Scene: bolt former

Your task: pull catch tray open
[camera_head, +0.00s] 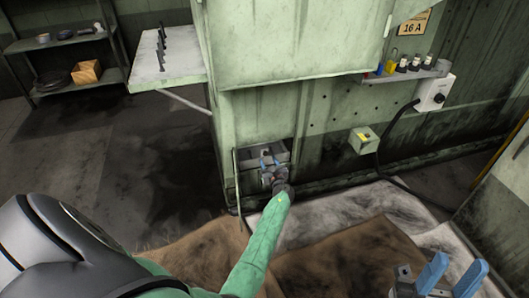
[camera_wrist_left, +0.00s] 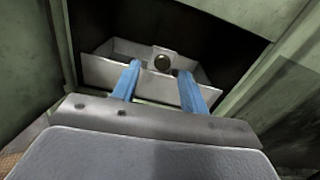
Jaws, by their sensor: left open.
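The catch tray (camera_head: 252,160) is a light grey metal box in a dark opening low in the green machine. In the left wrist view the tray (camera_wrist_left: 101,72) shows its front wall and a tab with a round dark hole or knob (camera_wrist_left: 162,62) at the middle. My left gripper (camera_head: 269,163) is at the tray's front, its blue fingers open. In the left wrist view the left gripper (camera_wrist_left: 162,80) has one finger on each side of the tab; I cannot tell whether they touch the tray. My right gripper (camera_head: 450,275) is at the lower right, blue fingers apart and empty, away from the tray.
The green machine body (camera_head: 300,45) rises above the opening. A pale side table with pins (camera_head: 165,65) juts out at the left. A small box with a yellow button (camera_head: 364,140) sits right of the opening. Brown and grey mats (camera_head: 345,240) cover the floor in front.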

